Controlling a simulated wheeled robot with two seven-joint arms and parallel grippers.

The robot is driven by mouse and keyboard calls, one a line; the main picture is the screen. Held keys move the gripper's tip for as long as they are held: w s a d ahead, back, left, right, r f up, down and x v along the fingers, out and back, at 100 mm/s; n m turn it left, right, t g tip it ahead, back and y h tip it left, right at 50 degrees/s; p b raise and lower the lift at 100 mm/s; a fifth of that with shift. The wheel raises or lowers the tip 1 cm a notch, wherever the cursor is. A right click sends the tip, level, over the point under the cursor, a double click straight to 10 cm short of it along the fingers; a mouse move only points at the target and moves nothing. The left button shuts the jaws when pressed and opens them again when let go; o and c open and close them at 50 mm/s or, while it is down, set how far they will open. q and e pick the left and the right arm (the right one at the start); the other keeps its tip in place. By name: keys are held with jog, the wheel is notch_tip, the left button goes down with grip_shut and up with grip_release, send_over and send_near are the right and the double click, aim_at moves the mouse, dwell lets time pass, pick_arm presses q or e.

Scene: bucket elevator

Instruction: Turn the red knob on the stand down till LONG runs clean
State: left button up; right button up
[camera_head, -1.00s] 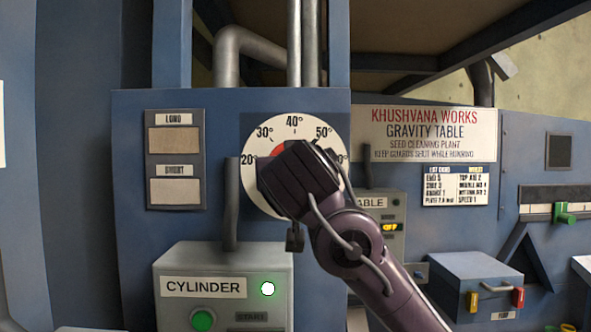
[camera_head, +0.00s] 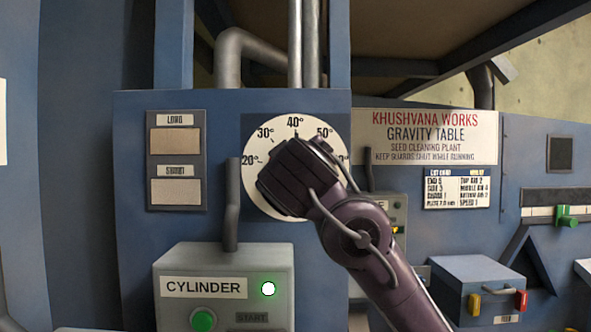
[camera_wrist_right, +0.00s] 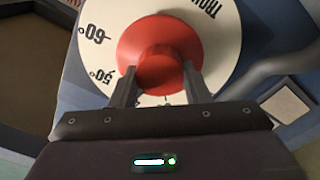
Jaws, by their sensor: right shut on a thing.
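The red knob (camera_wrist_right: 160,52) sits at the centre of a white dial (camera_head: 262,185) marked in degrees, on the blue panel. In the head view my right gripper (camera_head: 285,178) covers the knob. In the right wrist view its two fingers (camera_wrist_right: 158,90) are shut on the knob's grip, one on each side. At the left of the panel are two small windows. The LONG window (camera_head: 175,141) shows an even tan fill, and the SHORT window (camera_head: 175,191) below it shows a paler, greyish fill. My left gripper is not in view.
Below is the CYLINDER box (camera_head: 225,285) with a lit lamp and a green button. To the right are the gravity table sign (camera_head: 428,136) and a blue box (camera_head: 478,285) with coloured latches.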

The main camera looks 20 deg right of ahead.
dwell(0.4)
jog(key=o, duration=1)
jog(key=shift+c, duration=0.2)
notch_tip(320, 180, up, 20)
jog(key=shift+b, duration=0.35)
